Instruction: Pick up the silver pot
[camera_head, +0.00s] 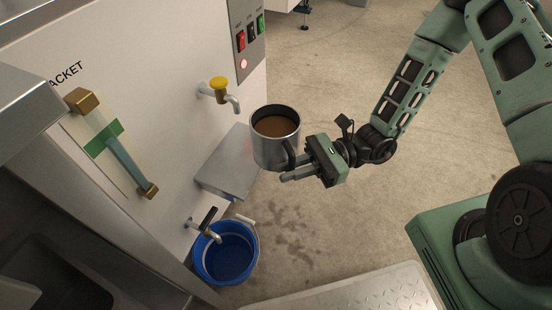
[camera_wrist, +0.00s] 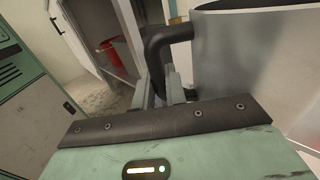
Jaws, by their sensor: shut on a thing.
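The silver pot (camera_head: 272,147) is upright and holds a brown liquid. It has a dark handle (camera_head: 291,153) on the side facing my gripper. My gripper (camera_head: 289,168) is shut on this handle, and the pot appears to be held in the air in front of the machine. In the wrist view the pot's silver wall (camera_wrist: 262,65) fills the right side, and its black handle (camera_wrist: 160,50) comes down between the fingers of my gripper (camera_wrist: 168,85). The pot's underside is not visible.
A metal shelf (camera_head: 224,178) juts from the white machine (camera_head: 165,50) behind the pot. A yellow-topped tap (camera_head: 219,84) is above it. A lower tap (camera_head: 206,220) is over a blue bucket (camera_head: 252,262) on the floor. Concrete floor to the right is clear up to my base.

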